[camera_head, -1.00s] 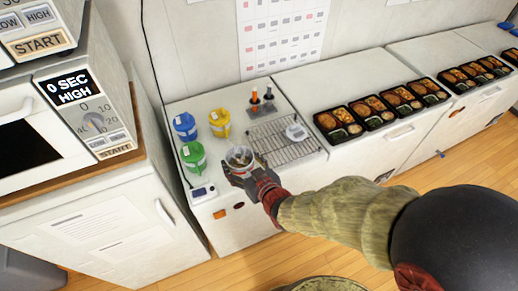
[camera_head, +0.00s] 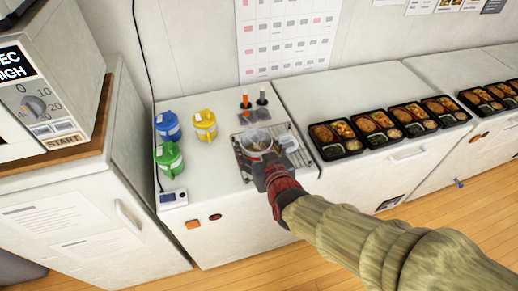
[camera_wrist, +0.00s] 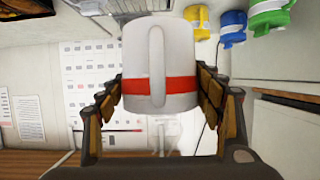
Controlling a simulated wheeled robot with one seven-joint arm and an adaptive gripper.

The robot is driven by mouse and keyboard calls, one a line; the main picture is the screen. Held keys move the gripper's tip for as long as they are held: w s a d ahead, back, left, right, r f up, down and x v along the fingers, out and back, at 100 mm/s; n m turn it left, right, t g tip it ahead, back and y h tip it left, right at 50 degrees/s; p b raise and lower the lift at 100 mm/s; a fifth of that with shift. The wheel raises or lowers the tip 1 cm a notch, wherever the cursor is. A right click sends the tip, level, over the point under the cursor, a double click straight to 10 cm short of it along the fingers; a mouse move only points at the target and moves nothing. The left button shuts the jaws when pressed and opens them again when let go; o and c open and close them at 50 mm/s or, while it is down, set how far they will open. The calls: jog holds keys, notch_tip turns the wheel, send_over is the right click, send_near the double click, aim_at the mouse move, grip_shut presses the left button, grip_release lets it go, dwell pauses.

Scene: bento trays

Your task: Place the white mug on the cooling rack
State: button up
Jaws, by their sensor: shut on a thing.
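The white mug (camera_head: 256,138) with a red band is held by my gripper (camera_head: 258,160) over the left part of the wire cooling rack (camera_head: 303,158). In the wrist view the mug (camera_wrist: 175,55) is between the fingers of my gripper (camera_wrist: 161,95), its handle facing the camera. My gripper is shut on it. My gripper and the mug hide part of the rack, and I cannot tell whether the mug touches it. A small white item (camera_head: 288,142) sits on the rack just right of the mug.
Blue (camera_head: 167,125), yellow (camera_head: 205,124) and green (camera_head: 169,158) mugs stand left on the counter. Two upright items, one orange-handled (camera_head: 245,101), stand behind the rack. Several bento trays (camera_head: 342,140) line the counter to the right. Counter between the mugs and rack is clear.

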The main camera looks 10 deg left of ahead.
jog(key=x, duration=0.3)
jog(key=d+b+x, duration=0.1)
jog(key=x, duration=0.2)
jog(key=w+d+b+x, duration=0.1)
jog(key=x, duration=0.2)
jog(key=shift+a+f, duration=0.1)
jog(key=shift+f, duration=0.3)
jog(key=shift+w+a+f+b, duration=0.3)
jog(key=shift+w+f+b, duration=0.4)
jog(key=shift+f, duration=0.7)
jog(key=shift+w+a+f+b, duration=0.35)
jog(key=shift+w+f, duration=0.6)
jog(key=shift+f, duration=0.45)
jog(key=shift+w+a+f+b, duration=0.25)
jog(key=shift+w+f+b, duration=0.45)
jog(key=shift+f, duration=0.75)
jog(key=shift+f, duration=0.15)
jog(key=shift+f, duration=0.1)
jog(key=o, duration=1.5)
jog(key=shift+o, duration=0.7)
